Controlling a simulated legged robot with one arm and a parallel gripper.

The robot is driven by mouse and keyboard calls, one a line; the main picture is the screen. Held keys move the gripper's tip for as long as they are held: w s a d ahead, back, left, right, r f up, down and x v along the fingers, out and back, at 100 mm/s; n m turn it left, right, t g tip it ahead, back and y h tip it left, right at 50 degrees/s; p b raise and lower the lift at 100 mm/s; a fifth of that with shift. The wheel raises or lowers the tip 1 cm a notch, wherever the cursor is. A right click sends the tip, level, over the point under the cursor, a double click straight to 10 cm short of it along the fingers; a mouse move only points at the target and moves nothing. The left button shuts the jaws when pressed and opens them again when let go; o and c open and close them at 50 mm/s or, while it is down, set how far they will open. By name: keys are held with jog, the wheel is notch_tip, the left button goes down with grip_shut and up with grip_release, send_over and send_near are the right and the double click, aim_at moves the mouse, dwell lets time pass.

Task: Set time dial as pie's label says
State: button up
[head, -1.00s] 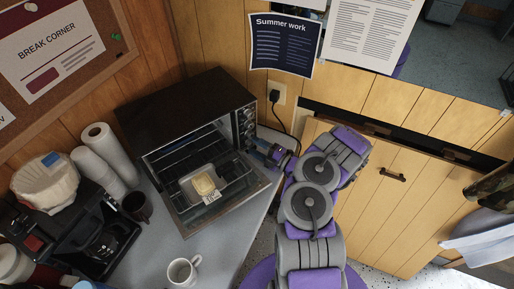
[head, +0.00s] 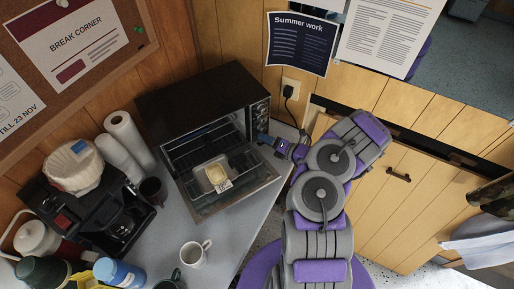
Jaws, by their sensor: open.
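The toaster oven (head: 190,100) stands on the counter with its door (head: 240,196) folded down open. The pie (head: 216,174) sits in a light tray on the rack inside, towards the front. A small white label (head: 223,186) is at the tray's front edge; its print is too small to read. The oven's dials (head: 261,112) are in a column on its right-hand front panel, and their settings are too small to tell. My gripper (head: 268,140) is at the lower part of that panel, close to the lowest dial. It is open, and whether it touches a dial cannot be told.
A white mug (head: 195,253) stands on the counter in front of the oven. A coffee maker (head: 95,215), a dark mug (head: 152,190) and paper rolls (head: 128,138) are to the left. A power cord (head: 290,105) hangs from the wall outlet right of the oven.

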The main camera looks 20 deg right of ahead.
jog(key=n+h, duration=0.2)
jog(key=n, duration=0.1)
jog(key=shift+a+r+n+p, duration=0.1)
jog(key=shift+r+n+p, duration=0.1)
jog(key=shift+n+p, duration=0.15)
jog(key=shift+a+n+g+h+b, duration=0.1)
jog(key=shift+n+g+h+b, duration=0.3)
jog(key=shift+n+h, duration=0.8)
